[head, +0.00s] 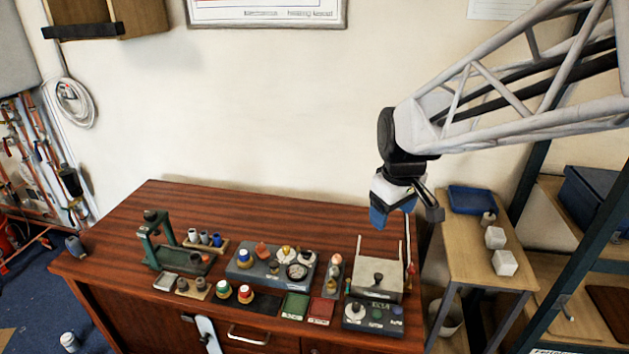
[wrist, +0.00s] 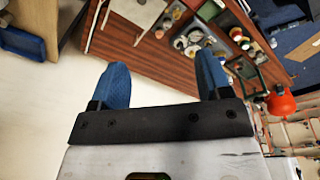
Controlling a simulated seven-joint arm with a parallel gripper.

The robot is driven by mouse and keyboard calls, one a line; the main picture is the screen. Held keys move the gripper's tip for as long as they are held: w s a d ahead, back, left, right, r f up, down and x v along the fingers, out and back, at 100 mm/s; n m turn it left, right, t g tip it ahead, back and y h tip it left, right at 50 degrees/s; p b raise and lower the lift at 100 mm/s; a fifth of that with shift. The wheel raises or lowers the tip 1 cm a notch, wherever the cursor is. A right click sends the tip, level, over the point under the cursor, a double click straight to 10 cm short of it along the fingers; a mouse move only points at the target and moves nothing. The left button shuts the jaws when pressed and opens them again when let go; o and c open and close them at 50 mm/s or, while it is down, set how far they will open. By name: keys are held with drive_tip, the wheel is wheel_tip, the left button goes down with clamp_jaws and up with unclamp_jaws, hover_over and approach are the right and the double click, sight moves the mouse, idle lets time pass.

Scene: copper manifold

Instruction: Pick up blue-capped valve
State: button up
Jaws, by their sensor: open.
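The blue-capped valve (head: 243,255) stands at the left end of a grey block (head: 269,269) on the wooden bench, its blue cap upward. A white-capped valve (head: 286,253) and other fittings sit on the same block. My gripper (head: 406,212) is open and empty, high above the bench's right end, well to the right of the valve. In the wrist view, the two blue fingers of my gripper (wrist: 161,82) are spread with nothing between them. I cannot make out the blue-capped valve there.
Green-capped (head: 223,289) and red-capped (head: 246,294) valves stand in front of the block. A green press-like stand (head: 150,238) is at left, and a pale box (head: 375,270) with upright rods is at right. The bench's back strip is clear.

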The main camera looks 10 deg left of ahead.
drive_tip(key=w+a+f+n, duration=0.45)
drive_tip(key=w+a, duration=0.25)
drive_tip(key=a, duration=0.3)
drive_tip(key=n+g, duration=0.2)
drive_tip(key=n, duration=0.8)
hover_over(243, 252)
drive_tip(key=shift+m, duration=0.25)
drive_tip(key=f, duration=2.1)
drive_tip(key=shift+d+f, duration=0.15)
drive_tip(key=shift+d, duration=0.1)
drive_tip(key=shift+s+a+f, duration=0.1)
drive_tip(key=shift+a+f, duration=0.1)
drive_tip(key=shift+a, duration=0.1)
drive_tip(key=shift+f, duration=0.1)
drive_tip(key=shift+f, duration=1.2)
drive_tip(key=shift+f, duration=0.1)
drive_tip(key=shift+d+f, duration=0.1)
drive_tip(key=shift+f, duration=2.45)
